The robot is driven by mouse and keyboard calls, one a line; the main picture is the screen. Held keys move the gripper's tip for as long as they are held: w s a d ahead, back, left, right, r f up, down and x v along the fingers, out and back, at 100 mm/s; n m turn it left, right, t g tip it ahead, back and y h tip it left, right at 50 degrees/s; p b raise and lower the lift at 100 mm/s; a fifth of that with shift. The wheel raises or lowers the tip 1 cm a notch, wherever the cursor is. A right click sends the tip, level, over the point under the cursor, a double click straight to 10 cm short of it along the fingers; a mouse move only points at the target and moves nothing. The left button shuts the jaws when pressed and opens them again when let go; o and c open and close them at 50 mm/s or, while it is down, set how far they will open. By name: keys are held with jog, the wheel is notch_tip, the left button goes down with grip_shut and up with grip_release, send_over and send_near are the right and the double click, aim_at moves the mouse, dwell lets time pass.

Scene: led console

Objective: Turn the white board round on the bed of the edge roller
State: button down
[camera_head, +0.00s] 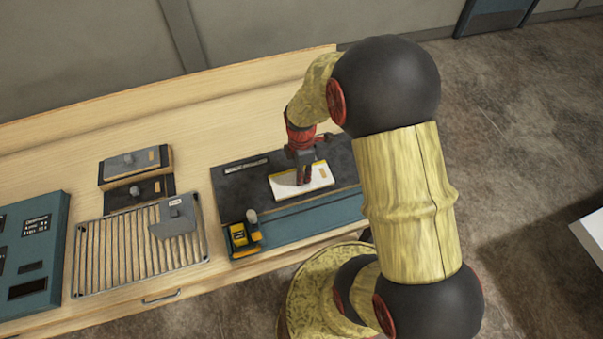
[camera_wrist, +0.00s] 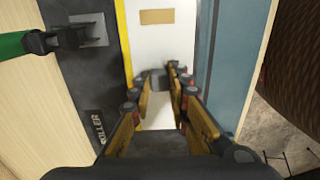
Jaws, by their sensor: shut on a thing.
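The white board (camera_head: 318,181) lies on the dark bed of the edge roller (camera_head: 232,190), its long side running roughly along the bed. It carries a tan label near its right end. In the wrist view the white board (camera_wrist: 165,45) shows the tan label at the top, with a yellow strip along its left side. My gripper (camera_head: 304,178) reaches down onto the middle of the board. In the wrist view my gripper (camera_wrist: 165,82) is shut on the board's dark grip, which is mostly hidden between the fingertips.
A yellow and black block (camera_head: 240,236) with a grey knob stands at the roller's front left corner. Left are a slatted rack (camera_head: 115,255) with a grey plate (camera_head: 174,222), stacked boards (camera_head: 132,163) and a blue console (camera_head: 38,250). A green rod (camera_wrist: 15,45) shows in the wrist view.

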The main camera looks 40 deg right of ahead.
jog(key=shift+f+b, duration=0.45)
jog(key=shift+f, duration=0.3)
dwell(0.6)
jog(key=c, duration=1.6)
grip_release()
jog(key=shift+c, duration=0.2)
jog(key=shift+r, duration=0.1)
notch_tip(320, 180, up, 12)
jog(key=shift+w+f, duration=0.1)
